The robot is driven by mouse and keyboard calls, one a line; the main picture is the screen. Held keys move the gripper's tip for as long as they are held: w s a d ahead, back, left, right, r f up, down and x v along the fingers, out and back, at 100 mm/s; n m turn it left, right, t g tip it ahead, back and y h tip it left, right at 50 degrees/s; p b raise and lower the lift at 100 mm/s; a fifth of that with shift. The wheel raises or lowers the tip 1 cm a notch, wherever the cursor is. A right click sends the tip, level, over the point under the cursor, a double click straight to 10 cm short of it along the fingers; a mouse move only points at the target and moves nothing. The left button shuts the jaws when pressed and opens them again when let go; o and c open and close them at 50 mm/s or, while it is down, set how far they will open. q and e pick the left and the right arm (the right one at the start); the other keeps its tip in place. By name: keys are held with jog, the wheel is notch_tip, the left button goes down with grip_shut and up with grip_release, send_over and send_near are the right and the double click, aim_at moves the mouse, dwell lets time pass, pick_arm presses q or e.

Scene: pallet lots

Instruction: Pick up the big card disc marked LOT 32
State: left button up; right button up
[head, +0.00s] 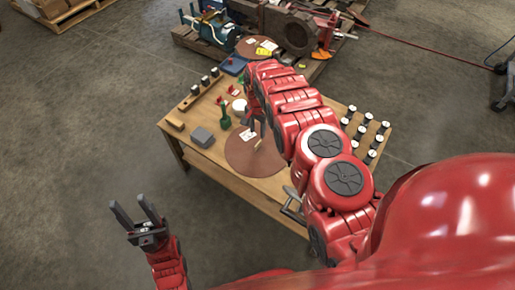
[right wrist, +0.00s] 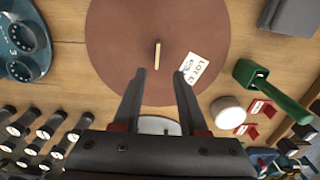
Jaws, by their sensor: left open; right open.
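A big brown card disc (head: 240,157) lies flat on the wooden table, partly hidden by my right arm in the head view. In the right wrist view the disc (right wrist: 115,45) carries a short upright wooden peg (right wrist: 156,55) and a white label (right wrist: 195,68). The label starts with LOT; its number is hard to read. My right gripper (right wrist: 160,74) is open and empty. Its fingertips sit over the disc's edge area, either side of the peg's line and a little short of it. My left gripper (head: 131,203) is open and empty, off the table's left side.
Beside the disc are a green-handled tool (right wrist: 270,90), a white cylinder (right wrist: 227,112), a grey block (head: 203,137) and a blue dial unit (right wrist: 22,48). Black white-topped cylinders (head: 372,138) stand at right. Another brown disc (head: 246,47) lies on the loaded pallet behind.

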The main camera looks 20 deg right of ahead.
aim_at(258, 140)
jog(key=shift+f, duration=1.1)
jog(key=f, duration=0.2)
jog(key=f+b, duration=0.1)
jog(key=shift+s+f, duration=0.35)
jog(key=shift+s, duration=0.05)
jog(key=shift+f+b, duration=0.55)
jog(key=shift+f, duration=0.05)
grip_shut()
jog(key=shift+w+r, duration=0.1)
